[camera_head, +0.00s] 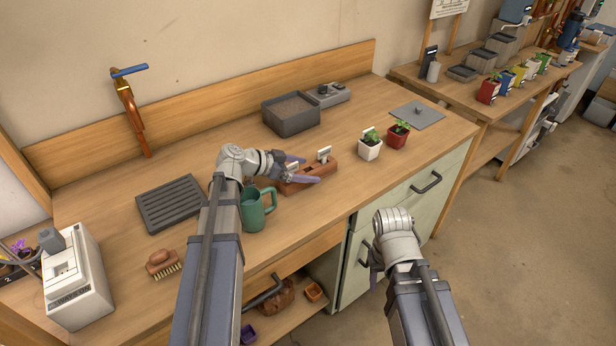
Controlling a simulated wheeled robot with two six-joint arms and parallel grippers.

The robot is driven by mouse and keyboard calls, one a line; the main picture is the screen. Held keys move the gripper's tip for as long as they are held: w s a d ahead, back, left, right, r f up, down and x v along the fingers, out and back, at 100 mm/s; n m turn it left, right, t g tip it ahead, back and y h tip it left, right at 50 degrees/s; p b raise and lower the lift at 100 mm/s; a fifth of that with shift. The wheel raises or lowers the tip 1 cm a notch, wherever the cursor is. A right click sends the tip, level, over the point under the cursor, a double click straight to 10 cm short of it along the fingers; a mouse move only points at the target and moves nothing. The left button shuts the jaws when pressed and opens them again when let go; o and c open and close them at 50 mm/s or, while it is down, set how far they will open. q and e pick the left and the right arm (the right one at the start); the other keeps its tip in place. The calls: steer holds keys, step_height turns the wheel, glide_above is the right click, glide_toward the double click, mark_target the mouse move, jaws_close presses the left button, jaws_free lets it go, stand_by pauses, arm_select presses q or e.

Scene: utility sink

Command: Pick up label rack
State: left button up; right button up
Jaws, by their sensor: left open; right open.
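The label rack (322,170) is a low reddish-brown wooden block with white labels standing in it, on the wooden counter. My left gripper (308,169) is open at the rack, with one finger towards its far side and one across its near side. The fingers and wrist hide part of the rack, and I cannot tell whether they touch it. My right gripper (375,266) is in front of the cabinet, below the counter's front edge and away from the rack. Its fingers are mostly hidden behind its own wrist.
A green mug (253,212) stands close beside my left wrist. A white pot (370,150) and a red pot (397,138) with plants stand right of the rack. A grey soil tray (290,122) is behind. A black slatted tray (171,204) and a brush (163,262) lie left.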

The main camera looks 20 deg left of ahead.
arm_select(q)
jaws_close()
stand_by(0.7)
